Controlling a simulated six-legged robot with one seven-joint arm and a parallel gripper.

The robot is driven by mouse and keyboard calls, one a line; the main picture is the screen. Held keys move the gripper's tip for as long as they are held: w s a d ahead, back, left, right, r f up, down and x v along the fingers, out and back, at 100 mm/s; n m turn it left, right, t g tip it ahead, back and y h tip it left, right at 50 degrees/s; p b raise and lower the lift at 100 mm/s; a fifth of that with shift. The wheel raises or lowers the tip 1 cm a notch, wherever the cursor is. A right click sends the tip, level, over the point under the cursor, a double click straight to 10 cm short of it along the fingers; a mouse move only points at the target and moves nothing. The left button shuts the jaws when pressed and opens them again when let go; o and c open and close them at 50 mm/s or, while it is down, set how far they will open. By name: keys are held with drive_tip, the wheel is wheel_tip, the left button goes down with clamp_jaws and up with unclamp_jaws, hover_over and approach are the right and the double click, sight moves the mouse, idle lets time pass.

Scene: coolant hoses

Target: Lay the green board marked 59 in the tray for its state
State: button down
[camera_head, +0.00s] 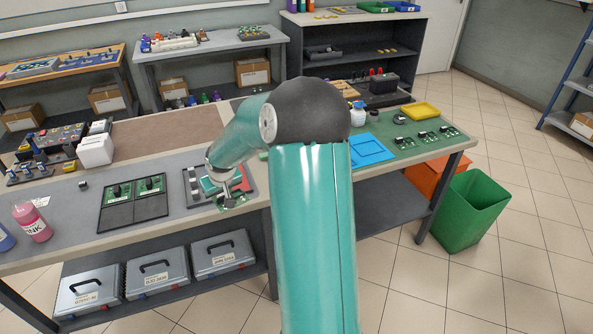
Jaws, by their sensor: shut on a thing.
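My gripper (229,190) is over the front edge of the bench, shut on a small green board (236,201). Any number on the board is too small to read. A dark tray (137,211) to the left has compartments, with two green boards (118,191) in its back part and its front part bare. A grey tray (190,189) with a reddish part lies just behind and left of my gripper, partly hidden by my arm.
A yellow tray (420,111) is at the back right. A pink ink bottle (32,222) stands at the left front. A white box (96,150) stands at the back left. A green bin (469,211) is on the floor at the right. My arm hides the bench middle.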

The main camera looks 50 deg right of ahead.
drive_tip(key=s+d+r+m, duration=0.1)
drive_tip(key=s+d+r, duration=0.2)
drive_tip(key=s+d, duration=0.35)
drive_tip(key=s+d+r+m+h, duration=0.15)
drive_tip(key=s+d, duration=0.25)
drive_tip(key=d, duration=0.6)
drive_tip(key=s+d+r+m, duration=0.1)
drive_tip(key=s+d+r, duration=0.4)
drive_tip(key=d, duration=0.4)
drive_tip(key=shift+n, duration=0.25)
drive_tip(key=w+d+f, duration=0.1)
drive_tip(key=w+f, duration=0.2)
drive_tip(key=w, duration=0.1)
drive_tip(key=w+d+f, duration=0.1)
drive_tip(key=w+f, duration=0.3)
drive_tip(key=w+d+f, duration=0.2)
drive_tip(key=w+f, duration=0.1)
drive_tip(key=w, duration=0.1)
drive_tip(key=shift+f, duration=0.25)
drive_tip(key=shift+w+f, duration=0.15)
drive_tip(key=shift+f, duration=1.65)
